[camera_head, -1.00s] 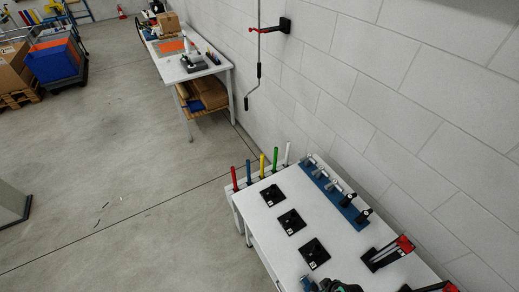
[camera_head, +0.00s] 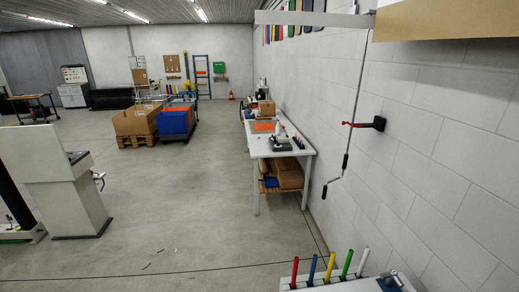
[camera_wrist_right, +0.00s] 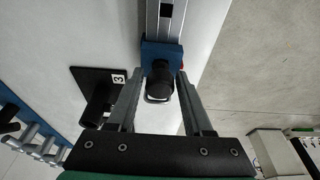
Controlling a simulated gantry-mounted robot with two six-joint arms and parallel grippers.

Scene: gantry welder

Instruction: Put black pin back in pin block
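My right gripper (camera_wrist_right: 159,82) is open in the right wrist view, its two grey fingers spread to either side of a black round knob on a blue fitting (camera_wrist_right: 155,52). I see gaps beside the knob and cannot tell its depth relative to the fingertips. A black cylindrical piece (camera_wrist_right: 97,103), possibly the black pin, stands on a black plate marked 3 (camera_wrist_right: 88,76), left of the fingers. The blue pin block (camera_wrist_right: 14,108) with silver and dark pins runs along the left edge. In the head view only a blue end of it (camera_head: 391,283) shows. My left gripper is not in view.
The white table (camera_wrist_right: 100,25) holds these parts; its edge runs right of the gripper, with floor beyond. A grey metal rail (camera_wrist_right: 165,18) extends from the blue fitting. In the head view, several coloured rods (camera_head: 332,266) stand at the table's far edge.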

